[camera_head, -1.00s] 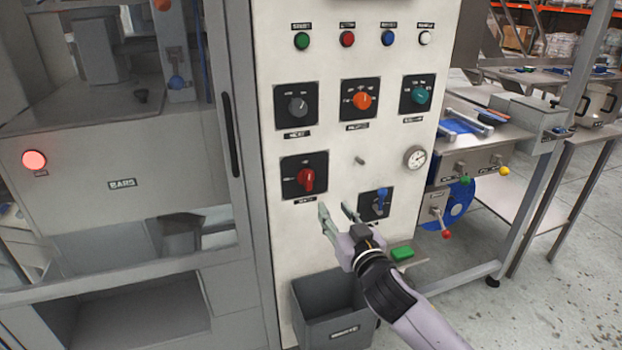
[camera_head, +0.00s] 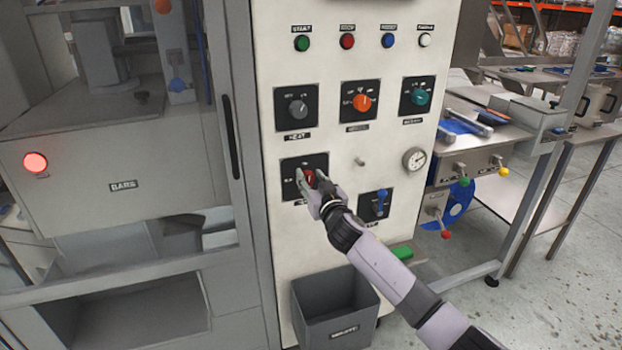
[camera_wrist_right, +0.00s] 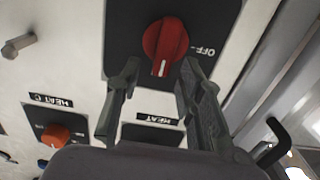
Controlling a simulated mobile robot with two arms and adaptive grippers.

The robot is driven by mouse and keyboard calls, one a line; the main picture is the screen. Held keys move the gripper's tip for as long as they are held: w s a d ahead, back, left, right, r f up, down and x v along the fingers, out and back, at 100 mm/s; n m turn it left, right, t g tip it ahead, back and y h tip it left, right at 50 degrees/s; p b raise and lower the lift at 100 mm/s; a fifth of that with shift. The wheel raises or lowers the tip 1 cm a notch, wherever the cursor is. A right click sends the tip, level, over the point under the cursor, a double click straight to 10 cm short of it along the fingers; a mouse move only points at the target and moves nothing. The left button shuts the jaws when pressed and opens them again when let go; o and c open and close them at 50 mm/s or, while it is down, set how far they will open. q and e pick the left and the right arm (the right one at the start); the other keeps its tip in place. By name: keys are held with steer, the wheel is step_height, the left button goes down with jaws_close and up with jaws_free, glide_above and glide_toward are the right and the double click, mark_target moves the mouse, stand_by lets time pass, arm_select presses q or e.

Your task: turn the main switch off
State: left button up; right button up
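The red rotary switch (camera_head: 309,178) sits on a black plate (camera_head: 290,164) in the lower left of the white control panel. In the right wrist view the red knob (camera_wrist_right: 166,42) has its white mark pointing down the picture, and an OFF label (camera_wrist_right: 205,50) is to its right. My right gripper (camera_head: 310,182) is at the knob and partly hides it. In the right wrist view the gripper (camera_wrist_right: 160,75) is open, its fingertips spread at either side of the knob's lower end. Whether they touch it I cannot tell. My left gripper is not in view.
A blue switch (camera_head: 382,200) is right of the gripper. Grey, orange and teal knobs (camera_head: 362,101) and push buttons (camera_head: 347,41) are above. A small metal peg (camera_head: 360,161) and a gauge (camera_head: 414,158) are nearby. A grey bin (camera_head: 336,308) stands below.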

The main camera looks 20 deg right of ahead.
steer(key=shift+w, duration=0.2)
steer(key=shift+c, duration=0.5)
jaws_close()
